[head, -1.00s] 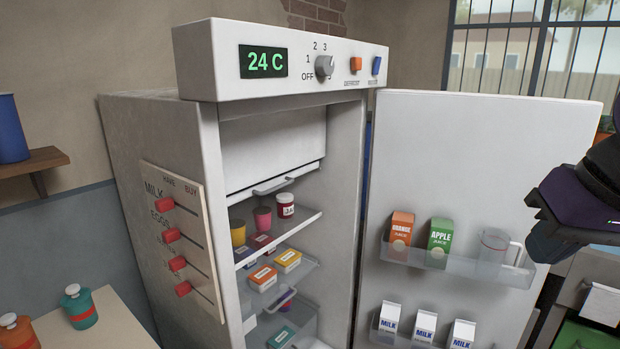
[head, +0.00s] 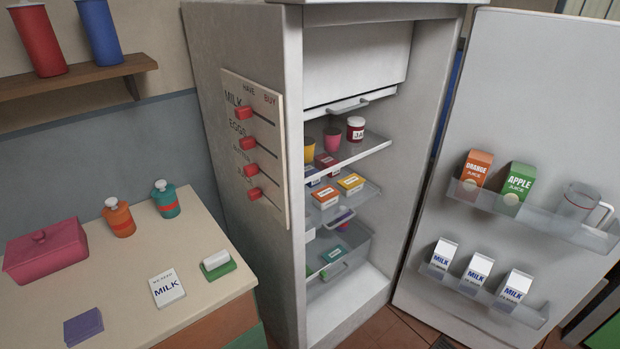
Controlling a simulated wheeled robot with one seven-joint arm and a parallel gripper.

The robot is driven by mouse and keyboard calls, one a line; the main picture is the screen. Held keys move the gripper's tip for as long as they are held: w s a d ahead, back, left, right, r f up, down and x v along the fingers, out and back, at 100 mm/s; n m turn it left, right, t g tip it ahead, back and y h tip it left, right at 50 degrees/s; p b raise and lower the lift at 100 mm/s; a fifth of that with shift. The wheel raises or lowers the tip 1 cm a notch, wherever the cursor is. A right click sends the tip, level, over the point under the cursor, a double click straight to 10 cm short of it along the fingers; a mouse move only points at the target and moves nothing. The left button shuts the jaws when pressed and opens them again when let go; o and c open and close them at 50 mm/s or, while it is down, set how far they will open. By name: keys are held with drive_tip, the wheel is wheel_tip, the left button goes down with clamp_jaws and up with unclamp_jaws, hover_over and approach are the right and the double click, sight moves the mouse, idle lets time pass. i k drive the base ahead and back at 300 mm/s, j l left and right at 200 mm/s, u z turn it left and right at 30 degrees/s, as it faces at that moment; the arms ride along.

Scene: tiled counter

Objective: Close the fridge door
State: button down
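The fridge (head: 255,60) stands in the middle of the head view, with its front open to me. Its white door (head: 545,110) is swung wide open to the right, inner face showing. The door's upper shelf holds an orange juice carton (head: 477,170), an apple juice carton (head: 514,188) and a clear jug (head: 575,205). Its lower shelf holds milk cartons (head: 478,272). Inside the fridge are cups, a jar (head: 356,130) and several small boxes. The door's outer face and any handle are hidden. My gripper is out of the picture.
A wall shelf (head: 80,76) holds red and blue canisters. Brown tiled floor (head: 400,330) shows below the fridge and door.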

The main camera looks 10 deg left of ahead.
sight(541, 90)
drive_tip(key=i+l+u, duration=0.1)
drive_tip(key=l, duration=0.45)
drive_tip(key=i+l, duration=0.2)
drive_tip(key=l, duration=0.4)
drive_tip(key=i+l+u, duration=0.15)
drive_tip(key=l, duration=0.45)
drive_tip(key=i+l, duration=0.1)
drive_tip(key=l, duration=0.45)
drive_tip(key=i+l+u, duration=0.15)
drive_tip(key=l, duration=0.45)
drive_tip(key=k, duration=0.05)
